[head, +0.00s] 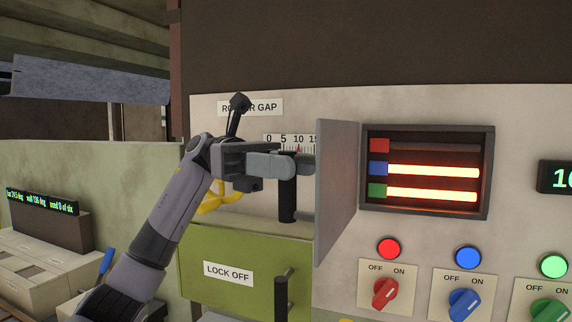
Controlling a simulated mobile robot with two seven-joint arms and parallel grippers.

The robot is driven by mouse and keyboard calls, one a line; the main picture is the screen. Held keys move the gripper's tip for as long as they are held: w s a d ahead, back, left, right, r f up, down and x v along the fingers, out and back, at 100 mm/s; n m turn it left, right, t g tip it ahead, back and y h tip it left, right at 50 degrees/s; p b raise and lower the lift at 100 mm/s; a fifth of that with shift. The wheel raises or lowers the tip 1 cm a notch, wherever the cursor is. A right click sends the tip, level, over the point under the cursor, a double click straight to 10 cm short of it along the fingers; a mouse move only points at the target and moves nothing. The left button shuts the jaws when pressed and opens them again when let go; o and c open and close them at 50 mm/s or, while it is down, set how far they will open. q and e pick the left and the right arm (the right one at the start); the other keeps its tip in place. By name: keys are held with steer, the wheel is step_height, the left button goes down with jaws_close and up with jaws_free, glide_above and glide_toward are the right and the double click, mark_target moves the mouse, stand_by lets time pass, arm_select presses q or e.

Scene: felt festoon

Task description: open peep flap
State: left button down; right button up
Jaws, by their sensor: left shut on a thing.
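The peep flap (337,190) is a grey plate standing swung out at the left side of the dark-framed peep window (484,212). Inside the window, red, blue and green blocks sit at the left. Glowing orange bars run beside the blue and green blocks; the one beside the red block is dark. My left gripper (289,167) is at the flap's outer side, shut on an upright black handle (288,203). The handle's joint to the flap is hard to see. My right gripper is not in view.
Red (385,294), blue (464,304) and green (549,312) OFF/ON knobs sit below the window, each under a lit lamp. A green LOCK OFF panel (212,250) is below my gripper. A roller gap scale (278,139) is behind it. Boxes (40,262) stand at left.

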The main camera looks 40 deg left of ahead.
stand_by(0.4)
arm_select(q)
steer(key=c, duration=1)
jaws_free()
steer(key=a, duration=0.4)
steer(key=w+a, duration=0.1)
steer(key=a, duration=0.2)
steer(key=shift+a, duration=0.1)
